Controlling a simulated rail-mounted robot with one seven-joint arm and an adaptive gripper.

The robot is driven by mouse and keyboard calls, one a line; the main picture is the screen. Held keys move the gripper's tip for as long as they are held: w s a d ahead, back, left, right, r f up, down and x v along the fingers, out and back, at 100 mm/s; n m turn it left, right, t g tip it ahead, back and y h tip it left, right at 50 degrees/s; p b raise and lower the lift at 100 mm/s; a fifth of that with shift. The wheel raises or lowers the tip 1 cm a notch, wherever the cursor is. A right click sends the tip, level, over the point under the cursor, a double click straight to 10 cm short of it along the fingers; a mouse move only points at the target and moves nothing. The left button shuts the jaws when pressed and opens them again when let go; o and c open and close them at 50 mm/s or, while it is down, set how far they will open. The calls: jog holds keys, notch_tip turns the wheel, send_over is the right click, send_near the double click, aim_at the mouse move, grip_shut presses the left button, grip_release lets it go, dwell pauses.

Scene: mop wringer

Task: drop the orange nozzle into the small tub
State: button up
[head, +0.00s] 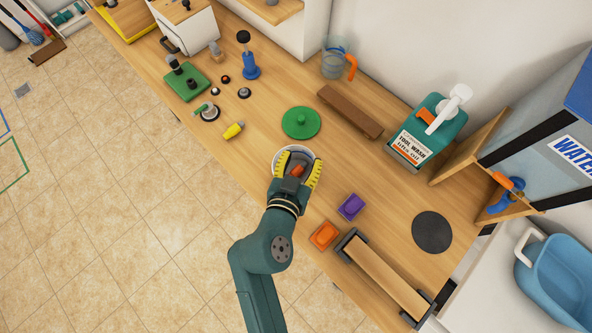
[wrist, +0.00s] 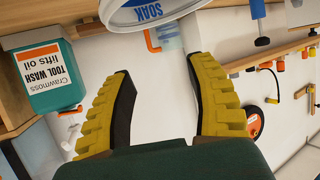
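The small white tub (head: 280,160), marked SOAK, stands on the bench in the head view. Its side and rim also show at the top of the wrist view (wrist: 150,14). My gripper (head: 298,163), with yellow ribbed fingers, is over the tub and covers part of it. The fingers are spread apart, and the gap between them is empty in the wrist view (wrist: 160,80). A small orange-red piece, apparently the orange nozzle (head: 298,170), shows between the fingers in the head view. It seems to lie in the tub, but the gripper partly hides it.
A green round lid (head: 301,122) lies behind the tub, and a yellow nozzle (head: 234,130) lies to its left. Purple (head: 351,207) and orange (head: 323,235) blocks sit to the right. The teal tool wash bottle (head: 425,135) and a brown bar (head: 350,111) stand further back.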

jog(key=v, duration=1.2)
jog(key=shift+a, duration=0.1)
